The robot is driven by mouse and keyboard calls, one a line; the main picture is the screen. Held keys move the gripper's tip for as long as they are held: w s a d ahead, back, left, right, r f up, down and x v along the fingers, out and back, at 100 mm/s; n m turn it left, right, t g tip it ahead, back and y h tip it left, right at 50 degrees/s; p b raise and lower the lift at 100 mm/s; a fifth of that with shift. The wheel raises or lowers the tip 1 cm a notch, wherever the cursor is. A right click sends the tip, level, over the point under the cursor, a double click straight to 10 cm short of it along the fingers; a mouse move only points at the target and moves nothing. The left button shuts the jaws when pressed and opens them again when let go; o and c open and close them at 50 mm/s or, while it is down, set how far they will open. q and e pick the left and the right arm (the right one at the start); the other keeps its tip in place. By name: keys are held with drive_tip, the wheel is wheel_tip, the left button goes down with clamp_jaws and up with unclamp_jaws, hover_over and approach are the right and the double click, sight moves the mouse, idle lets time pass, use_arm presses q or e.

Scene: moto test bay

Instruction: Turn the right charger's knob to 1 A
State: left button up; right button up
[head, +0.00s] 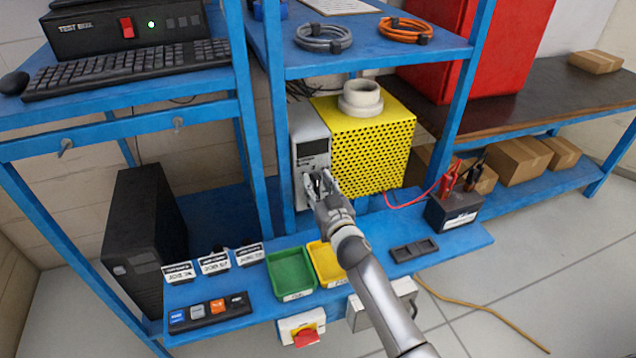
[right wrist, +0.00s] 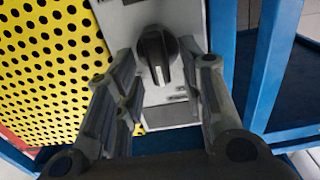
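The grey charger (head: 311,143) stands upright on the blue bench, left of the yellow perforated box (head: 375,140). Its black knob (right wrist: 156,56) shows in the right wrist view on the light front panel, with its ridge roughly upright in that picture. The scale markings are too small to read. My right gripper (head: 320,186) is at the lower front of the charger and hides the knob in the head view. In the right wrist view its fingers (right wrist: 157,68) are apart, one on each side of the knob, with gaps visible. My left gripper is not in view.
The yellow box is close beside the gripper. Blue shelf posts (head: 278,150) rise left of the charger. Green (head: 290,275) and yellow (head: 322,262) bins lie below, and a black battery (head: 453,210) with red and black clamps stands at the right.

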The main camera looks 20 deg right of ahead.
drive_tip(key=shift+w, duration=0.25)
clamp_jaws()
drive_tip(key=shift+n, duration=0.3)
drive_tip(key=n, duration=0.2)
drive_tip(key=n+b, duration=0.1)
drive_tip(key=n, duration=0.1)
drive_tip(key=shift+a, duration=0.3)
drive_tip(key=shift+a+n+b, duration=0.2)
drive_tip(key=shift+n+b, duration=0.35)
drive_tip(key=shift+n, duration=1.65)
